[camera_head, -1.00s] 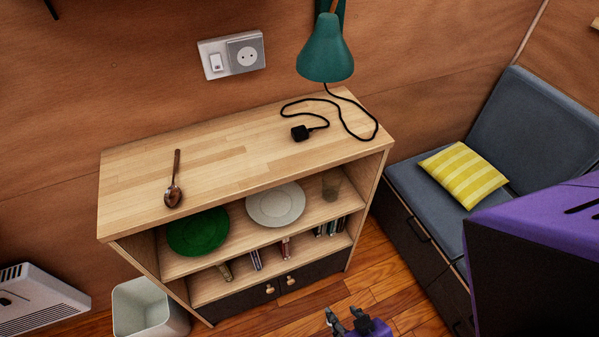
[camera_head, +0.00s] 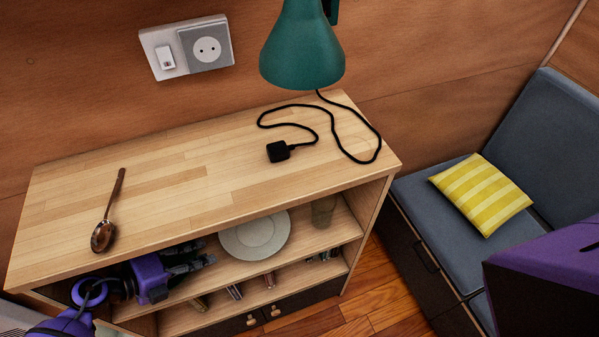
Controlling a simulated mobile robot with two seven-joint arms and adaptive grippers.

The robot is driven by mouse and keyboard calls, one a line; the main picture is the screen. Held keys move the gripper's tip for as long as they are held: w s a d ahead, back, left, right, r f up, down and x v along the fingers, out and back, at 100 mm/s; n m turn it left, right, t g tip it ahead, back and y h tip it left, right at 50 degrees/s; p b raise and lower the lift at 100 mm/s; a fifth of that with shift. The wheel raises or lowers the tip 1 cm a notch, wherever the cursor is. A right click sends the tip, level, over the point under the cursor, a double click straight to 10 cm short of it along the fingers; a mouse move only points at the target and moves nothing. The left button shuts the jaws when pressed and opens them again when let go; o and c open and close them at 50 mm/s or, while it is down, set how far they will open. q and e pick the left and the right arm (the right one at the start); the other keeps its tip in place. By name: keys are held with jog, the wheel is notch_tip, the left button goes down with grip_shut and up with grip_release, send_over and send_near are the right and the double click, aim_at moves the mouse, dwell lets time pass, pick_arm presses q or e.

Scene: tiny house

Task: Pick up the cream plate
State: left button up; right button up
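The cream plate (camera_head: 255,237) lies on the upper inner shelf of the wooden unit, under the top board, in the head view. Its far edge is partly hidden by the board. My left gripper (camera_head: 206,259) reaches in from the lower left, at the shelf opening. Its dark fingers point right towards the plate, a short way left of its rim. They look apart, with nothing visible between them. My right gripper is not in view.
A spoon (camera_head: 104,232) and a black plug (camera_head: 279,151) with its cable lie on the wooden top (camera_head: 190,185). A glass (camera_head: 323,211) stands right of the plate. Books (camera_head: 270,280) are on the lower shelf. A green lamp (camera_head: 302,50) hangs above. A cushioned bench (camera_head: 430,215) is at right.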

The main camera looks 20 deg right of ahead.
aim_at(227, 252)
pick_arm(q)
jog(key=x, duration=0.7)
jog(key=shift+w+d+r, duration=0.1)
jog(key=shift+d, duration=0.25)
grip_shut()
jog(key=shift+r, duration=0.1)
